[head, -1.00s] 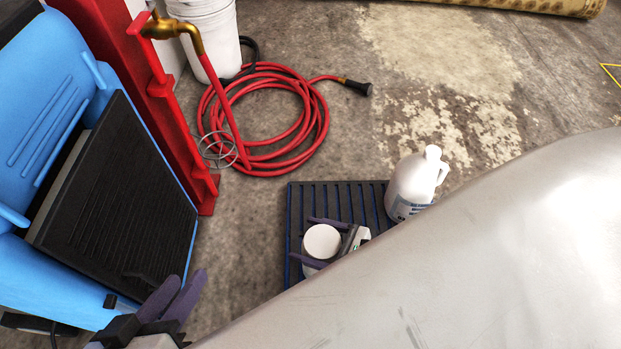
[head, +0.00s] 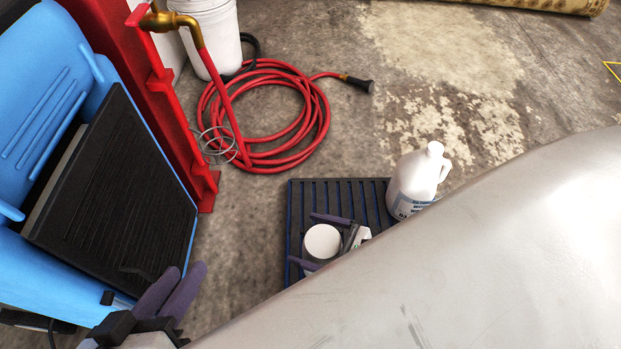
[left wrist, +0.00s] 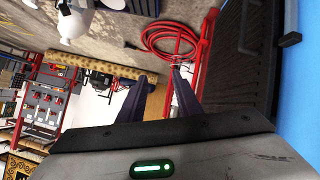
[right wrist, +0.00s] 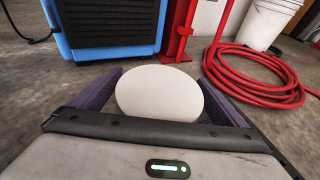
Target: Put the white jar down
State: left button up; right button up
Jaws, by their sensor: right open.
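The white jar (head: 322,241), seen from above by its round pale lid, is at the dark ribbed tray (head: 307,198) on the floor; its base is hidden, so contact with the tray cannot be seen. My right gripper (head: 322,242) is open, with one finger on each side of the jar. In the right wrist view the jar's lid (right wrist: 160,92) shows between the spread fingers. My left gripper (head: 184,282) is empty and partly open, beside the blue machine; its two fingers also show apart in the left wrist view (left wrist: 161,80).
A white jug (head: 416,183) stands at the tray's right side. A coiled red hose (head: 310,115), a red stand (head: 160,90) and a white bucket (head: 210,35) are behind. A blue machine (head: 45,105) with a black panel stands left. Bare floor lies between hose and tray.

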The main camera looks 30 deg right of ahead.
pick_arm(q)
jog(key=f+p, duration=0.1)
jog(key=a+f+g+y+p, duration=0.1)
jog(key=shift+s+a+f+p, duration=0.15)
jog(key=shift+a+f+p, duration=0.1)
jog(key=shift+f+p, duration=0.1)
pick_arm(e)
jog(key=v, duration=1.2)
pick_arm(q)
jog(key=shift+r, duration=0.1)
